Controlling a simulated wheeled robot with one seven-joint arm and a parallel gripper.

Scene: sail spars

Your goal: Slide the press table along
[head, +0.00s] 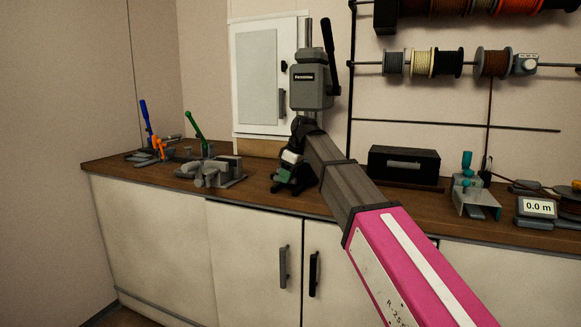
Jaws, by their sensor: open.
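The press has a grey head (311,86) with a label and a dark lever (328,52), on a vertical column at the back of the bench. My arm reaches in front of it from the lower right. My gripper (281,184) is open, low over the bench in front of the press. It hides the lower part of the press, so I cannot clearly make out the press table. A grey, vise-like metal fixture (212,173) sits on the bench left of my gripper, apart from it. I cannot tell whether my gripper touches anything.
Clamps with a blue handle (146,116) and a green handle (195,127) stand to the left. A black box (404,165), a small metal stand (474,199) and a length counter (537,208) are on the right. Cord spools (447,63) hang above the wooden bench (150,177).

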